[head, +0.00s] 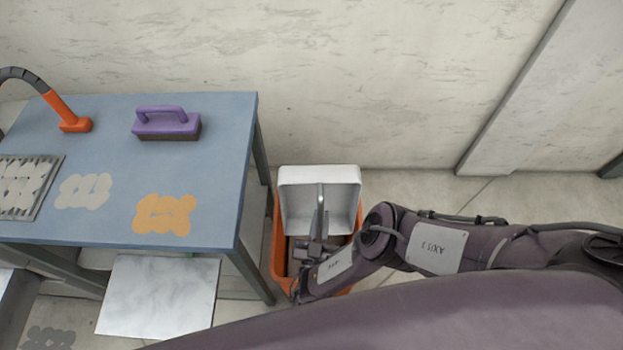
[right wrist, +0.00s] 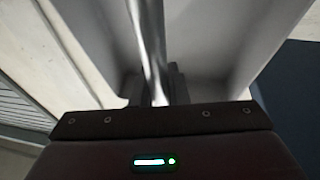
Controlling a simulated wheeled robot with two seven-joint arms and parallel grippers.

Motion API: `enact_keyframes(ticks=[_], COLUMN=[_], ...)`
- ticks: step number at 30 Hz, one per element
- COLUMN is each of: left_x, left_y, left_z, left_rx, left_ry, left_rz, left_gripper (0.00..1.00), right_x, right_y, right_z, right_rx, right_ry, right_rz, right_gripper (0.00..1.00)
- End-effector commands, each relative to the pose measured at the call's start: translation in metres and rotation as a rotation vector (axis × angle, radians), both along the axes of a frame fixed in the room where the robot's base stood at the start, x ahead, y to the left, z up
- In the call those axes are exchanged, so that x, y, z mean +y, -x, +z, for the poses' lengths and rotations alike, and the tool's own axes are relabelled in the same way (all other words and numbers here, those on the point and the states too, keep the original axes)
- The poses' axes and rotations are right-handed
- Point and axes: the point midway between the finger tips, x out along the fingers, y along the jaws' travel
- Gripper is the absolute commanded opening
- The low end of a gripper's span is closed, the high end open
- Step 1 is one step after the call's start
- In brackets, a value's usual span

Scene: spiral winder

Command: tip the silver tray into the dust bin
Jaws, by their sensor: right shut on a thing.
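The silver tray (head: 292,208), pale grey with a raised rim and a metal bar handle, is in the middle of the head view. It is over the orange dust bin (head: 279,250) and looks steeply tilted; no contents show in its visible part. My right gripper (head: 318,236) is shut on the tray's handle. In the right wrist view the handle (right wrist: 151,45) runs up from between the fingers, with the tray's grey walls (right wrist: 205,45) around it. The tray and my right arm hide much of the bin, and its contents are unclear. My left gripper is not in view.
A blue table (head: 215,150) stands left of the bin, with a purple-handled brush (head: 168,122), an orange hose fitting (head: 70,115), a metal grid plate (head: 25,185), and pale (head: 84,190) and orange (head: 163,213) patches. A white panel (head: 158,297) lies below. The wall is close behind.

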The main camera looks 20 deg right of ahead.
Motion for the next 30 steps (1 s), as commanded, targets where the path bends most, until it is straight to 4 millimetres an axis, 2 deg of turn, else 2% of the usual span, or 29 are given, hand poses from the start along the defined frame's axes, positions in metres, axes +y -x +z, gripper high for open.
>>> enact_keyframes(ticks=[14,23,30], left_x=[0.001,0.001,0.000], left_y=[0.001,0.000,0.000], left_z=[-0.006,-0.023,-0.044], left_rx=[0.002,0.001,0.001], left_ry=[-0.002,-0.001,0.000], left_rz=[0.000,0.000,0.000], left_gripper=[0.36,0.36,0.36], right_x=[-0.001,-0.004,-0.007], right_y=[-0.005,-0.015,-0.023], right_z=[-0.001,-0.001,-0.002], right_rx=[0.023,0.107,0.178], right_ry=[-0.007,-0.030,-0.047], right_rz=[0.001,-0.001,-0.001], right_gripper=[0.00,0.00,0.00])
